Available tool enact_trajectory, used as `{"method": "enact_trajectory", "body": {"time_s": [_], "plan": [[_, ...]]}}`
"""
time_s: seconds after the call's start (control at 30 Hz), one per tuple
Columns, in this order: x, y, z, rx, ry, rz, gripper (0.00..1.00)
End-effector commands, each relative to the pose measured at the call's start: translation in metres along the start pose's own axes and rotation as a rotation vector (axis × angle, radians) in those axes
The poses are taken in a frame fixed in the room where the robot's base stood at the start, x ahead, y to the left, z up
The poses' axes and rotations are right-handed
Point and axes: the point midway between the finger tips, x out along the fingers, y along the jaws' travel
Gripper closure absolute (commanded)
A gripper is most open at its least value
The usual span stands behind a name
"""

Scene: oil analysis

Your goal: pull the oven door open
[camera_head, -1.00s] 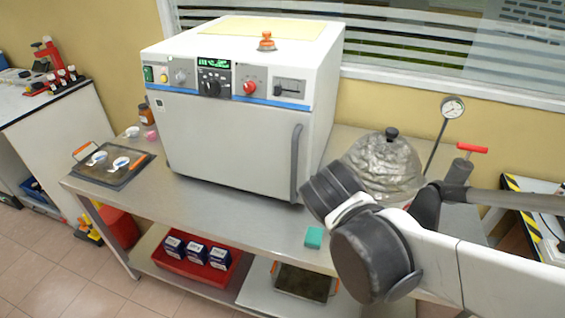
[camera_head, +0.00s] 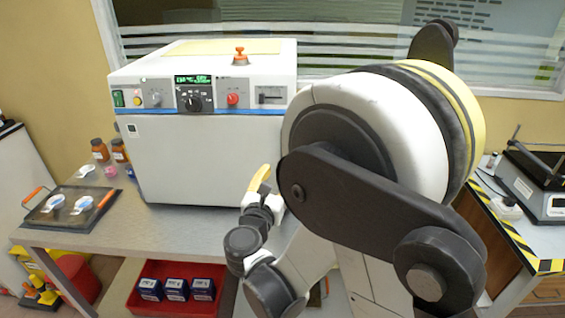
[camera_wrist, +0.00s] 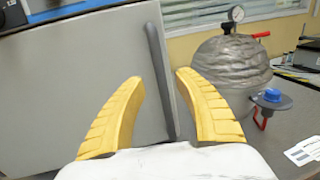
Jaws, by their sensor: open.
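The white oven (camera_head: 205,130) stands on the metal bench, and its door (camera_head: 200,160) looks shut. In the wrist view the grey door (camera_wrist: 90,75) fills the left side, with its dark upright bar handle (camera_wrist: 158,75) near the door's right edge. My gripper (camera_wrist: 160,80) is open and empty. Its two yellow fingers appear on either side of the handle's lower part in the picture; I cannot tell how far in front of it they are. In the head view one yellow finger of my gripper (camera_head: 259,178) shows at the door's right side, and my arm hides the handle.
A silver dome vessel (camera_wrist: 230,70) with a gauge stands right of the oven, a blue-topped item (camera_wrist: 271,97) beside it. A tray (camera_head: 70,205) with white cups lies on the bench at left. A red bin (camera_head: 135,300) holds boxes below.

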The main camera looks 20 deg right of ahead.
Motion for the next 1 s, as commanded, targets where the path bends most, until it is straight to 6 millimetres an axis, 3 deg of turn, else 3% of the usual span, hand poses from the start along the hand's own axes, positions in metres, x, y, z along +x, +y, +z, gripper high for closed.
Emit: {"method": "enact_trajectory", "body": {"time_s": [0.1, 0.3, 0.7, 0.83, 1.0], "plan": [[0.025, -0.001, -0.002, 0.001, 0.001, -0.003, 0.62], [0.053, -0.001, -0.001, 0.002, 0.001, -0.002, 0.62], [0.062, 0.0, 0.0, 0.003, 0.001, 0.0, 0.62], [0.061, 0.0, 0.0, 0.003, 0.001, 0.0, 0.99], [0.061, 0.0, 0.0, 0.003, 0.001, 0.0, 1.0]]}}
